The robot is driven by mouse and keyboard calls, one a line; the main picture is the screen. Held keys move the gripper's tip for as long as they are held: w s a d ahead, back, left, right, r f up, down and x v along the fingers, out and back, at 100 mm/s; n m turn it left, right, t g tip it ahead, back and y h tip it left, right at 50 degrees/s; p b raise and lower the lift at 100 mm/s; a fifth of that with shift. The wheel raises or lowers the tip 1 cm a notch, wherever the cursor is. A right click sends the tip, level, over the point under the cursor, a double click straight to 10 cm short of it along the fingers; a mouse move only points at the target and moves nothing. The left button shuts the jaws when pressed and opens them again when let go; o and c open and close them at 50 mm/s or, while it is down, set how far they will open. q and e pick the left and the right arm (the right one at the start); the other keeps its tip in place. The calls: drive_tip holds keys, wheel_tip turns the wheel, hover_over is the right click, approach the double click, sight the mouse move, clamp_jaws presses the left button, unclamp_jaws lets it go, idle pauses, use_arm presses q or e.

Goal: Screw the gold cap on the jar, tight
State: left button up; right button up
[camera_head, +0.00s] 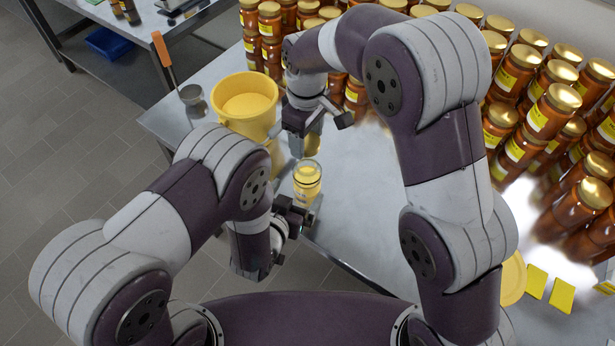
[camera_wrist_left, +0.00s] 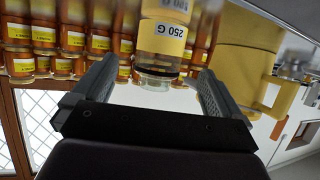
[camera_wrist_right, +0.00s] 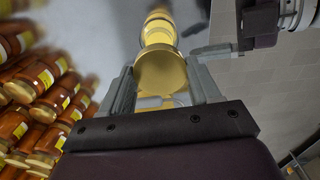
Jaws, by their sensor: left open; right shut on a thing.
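The clear glass jar (camera_head: 307,182) with a yellow label stands near the front edge of the metal table. In the left wrist view, the jar (camera_wrist_left: 163,40) shows "250 G" upside down, between and beyond the fingers. My left gripper (camera_head: 292,212) is open beside the jar, with a finger on either side in its wrist view. My right gripper (camera_head: 308,140) is shut on the gold cap (camera_wrist_right: 162,73) and holds it above and slightly behind the jar in the head view. The cap hides part of the jar in the right wrist view (camera_wrist_right: 158,30).
A yellow bucket (camera_head: 246,105) stands left of the right gripper. Stacked honey jars (camera_head: 540,110) fill the back and right. A tool with an orange handle (camera_head: 163,52) and a small metal cup (camera_head: 192,98) are at the left edge. The table's middle is clear.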

use_arm(q)
drive_tip(key=shift+w+d+f, duration=0.1)
drive_tip(key=shift+w, duration=0.15)
use_arm(e)
drive_tip(key=shift+s, duration=0.1)
use_arm(q)
drive_tip(key=x, duration=0.5)
drive_tip(key=shift+w+d+f, duration=0.1)
drive_tip(key=shift+w+d, duration=0.05)
drive_tip(key=shift+w, duration=0.1)
use_arm(e)
drive_tip(key=shift+w+d+f, duration=0.1)
drive_tip(key=shift+w, duration=0.2)
use_arm(q)
drive_tip(key=shift+w+d+f, duration=0.15)
drive_tip(key=shift+w+f, duration=0.1)
drive_tip(key=shift+w, duration=0.25)
use_arm(e)
drive_tip(key=shift+s, duration=0.15)
use_arm(q)
drive_tip(key=shift+w+d, duration=0.1)
drive_tip(key=shift+w, duration=0.1)
drive_tip(key=shift+c, duration=0.3)
drive_tip(key=c, duration=1.4)
drive_tip(key=shift+c, duration=0.2)
use_arm(e)
hover_over(307, 165)
drive_tip(key=shift+f, duration=2.5)
